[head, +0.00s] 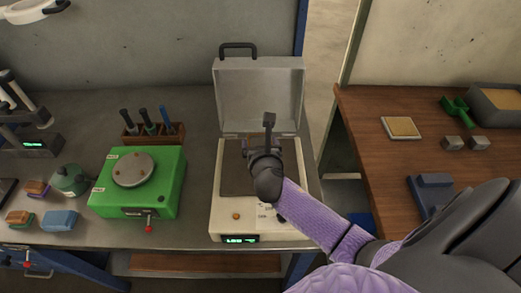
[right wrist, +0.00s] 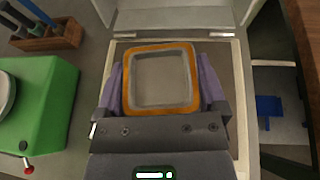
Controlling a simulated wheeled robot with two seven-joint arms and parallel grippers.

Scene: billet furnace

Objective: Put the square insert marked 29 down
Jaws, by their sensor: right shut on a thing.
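The square insert (right wrist: 187,107) is a grey, shallow square tray with an orange rim. In the right wrist view it sits between the purple fingers of my right gripper (right wrist: 161,82), which is shut on it. No number is legible on it. In the head view my right gripper (head: 260,148) is over the white box-like device (head: 225,212) with a raised lid (head: 258,92) and mostly hides the insert. Under it is a grey inner surface (head: 234,178); I cannot tell whether the insert touches it. My left gripper is not in view.
A green device (head: 165,190) with a round plate stands left of the white device. Several small blocks lie at the left. A wooden table (head: 375,150) is at the right, beyond a gap.

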